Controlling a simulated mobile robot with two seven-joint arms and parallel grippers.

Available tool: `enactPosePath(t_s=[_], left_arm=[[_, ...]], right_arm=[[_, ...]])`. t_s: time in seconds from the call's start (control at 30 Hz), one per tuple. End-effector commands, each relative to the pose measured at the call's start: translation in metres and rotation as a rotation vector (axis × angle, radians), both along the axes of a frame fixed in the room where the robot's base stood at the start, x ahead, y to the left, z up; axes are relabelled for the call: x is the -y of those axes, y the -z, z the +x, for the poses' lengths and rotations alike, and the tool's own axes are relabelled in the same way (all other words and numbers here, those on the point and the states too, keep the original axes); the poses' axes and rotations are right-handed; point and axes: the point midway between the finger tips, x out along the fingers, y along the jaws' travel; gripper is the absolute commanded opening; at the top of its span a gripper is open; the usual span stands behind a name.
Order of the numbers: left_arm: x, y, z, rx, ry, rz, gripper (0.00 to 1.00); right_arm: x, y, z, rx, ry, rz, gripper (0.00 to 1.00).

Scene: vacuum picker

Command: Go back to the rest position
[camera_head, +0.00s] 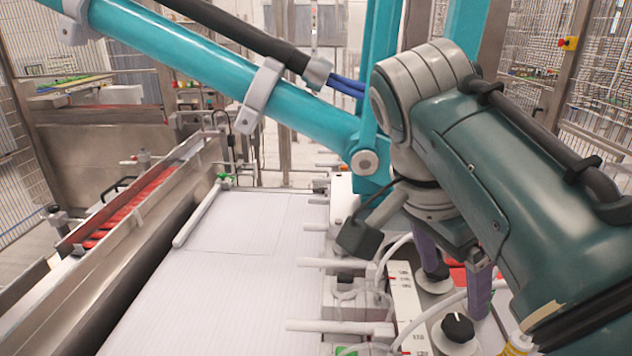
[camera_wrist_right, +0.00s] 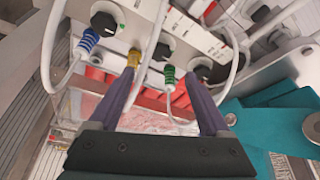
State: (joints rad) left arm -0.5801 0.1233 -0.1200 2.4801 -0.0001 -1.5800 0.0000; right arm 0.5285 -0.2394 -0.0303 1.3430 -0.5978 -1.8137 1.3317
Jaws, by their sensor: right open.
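My right gripper (camera_head: 458,293) hangs from the dark green arm at the right of the head view, above a panel (camera_head: 407,300) with knobs and hoses. In the right wrist view its two purple fingers (camera_wrist_right: 163,68) are spread apart, with nothing held between them. The left fingertip appears close to a yellow fitting (camera_wrist_right: 134,58); I cannot tell whether they touch. A black knob (camera_wrist_right: 160,50) and a green fitting (camera_wrist_right: 170,77) show between the fingers. My left gripper is not in view.
A teal machine arm (camera_head: 220,65) crosses the top of the head view, close to my right arm. A white conveyor belt (camera_head: 215,290) runs at centre left and is bare. Red parts (camera_head: 130,205) line a metal channel at left. White hoses (camera_wrist_right: 47,50) loop around the panel.

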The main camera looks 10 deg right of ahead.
Motion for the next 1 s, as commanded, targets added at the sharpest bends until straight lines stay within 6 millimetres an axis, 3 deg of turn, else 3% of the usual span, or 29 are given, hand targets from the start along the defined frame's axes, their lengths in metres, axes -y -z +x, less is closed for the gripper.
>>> enactPosePath(t_s=[0.17, 0.3, 0.47, 0.8, 1.0], left_arm=[[0.000, 0.000, 0.000, 0.000, 0.000, 0.000, 0.34], [0.000, 0.000, 0.000, 0.000, 0.000, 0.000, 0.34], [0.000, 0.000, 0.000, 0.000, -0.001, -0.001, 0.34], [0.001, 0.000, 0.000, -0.001, -0.003, -0.004, 0.34], [0.001, -0.059, 0.000, -0.001, -0.004, -0.006, 0.34]], right_arm=[[0.014, 0.034, -0.035, -0.052, -0.210, 0.032, 0.81], [0.023, 0.057, -0.086, -0.094, -0.564, 0.052, 0.81], [0.018, 0.059, -0.131, -0.111, -0.920, 0.048, 0.81], [-0.012, 0.031, -0.205, -0.093, -1.513, 0.023, 0.81], [-0.013, -0.029, -0.203, -0.089, -1.525, 0.019, 0.81]])
